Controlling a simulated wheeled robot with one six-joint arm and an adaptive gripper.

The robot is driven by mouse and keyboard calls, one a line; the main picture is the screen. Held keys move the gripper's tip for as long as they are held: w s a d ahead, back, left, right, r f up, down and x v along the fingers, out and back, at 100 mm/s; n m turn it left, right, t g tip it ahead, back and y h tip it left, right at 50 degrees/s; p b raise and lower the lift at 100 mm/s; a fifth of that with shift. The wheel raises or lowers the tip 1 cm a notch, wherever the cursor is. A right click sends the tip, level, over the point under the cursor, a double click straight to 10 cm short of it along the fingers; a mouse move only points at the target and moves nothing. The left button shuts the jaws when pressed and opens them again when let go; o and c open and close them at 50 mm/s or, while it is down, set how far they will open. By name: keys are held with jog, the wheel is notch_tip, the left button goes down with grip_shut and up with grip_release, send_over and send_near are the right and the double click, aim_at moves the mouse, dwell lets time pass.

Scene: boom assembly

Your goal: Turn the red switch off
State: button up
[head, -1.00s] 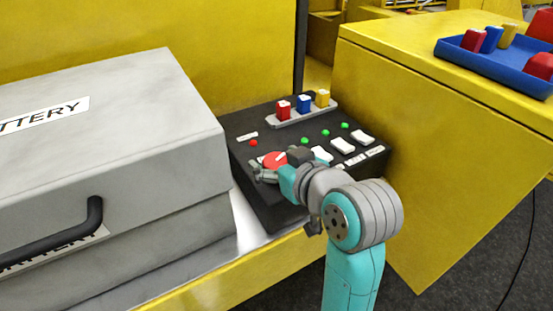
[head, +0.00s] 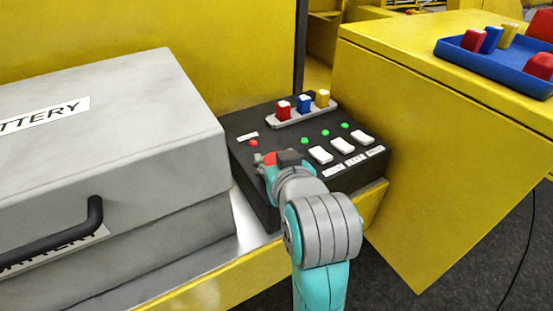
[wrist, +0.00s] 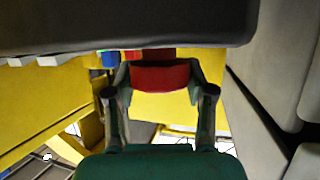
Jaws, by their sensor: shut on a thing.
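The red switch (head: 269,157) is on the left part of the black control panel (head: 262,195), below a small red light. My gripper (head: 270,164) is over it and hides much of it in the head view. In the wrist view my gripper (wrist: 160,82) is shut on the red switch (wrist: 160,76), with a finger on each side of its red body. The switch's exact turn angle cannot be told.
A small red light (head: 253,143) and several green lights sit on the panel, with white switches (head: 342,146) to the right. Red, blue and yellow blocks stand on a holder (head: 290,120) behind. A grey battery box (head: 110,130) stands close on the left; a blue tray (head: 490,66) is far right.

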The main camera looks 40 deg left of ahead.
jog(key=shift+m+t+h, duration=0.6)
jog(key=shift+m, duration=0.1)
jog(key=o, duration=1.2)
jog(key=v, duration=0.7)
jog(key=shift+s+d, duration=0.2)
jog(key=shift+s, duration=0.05)
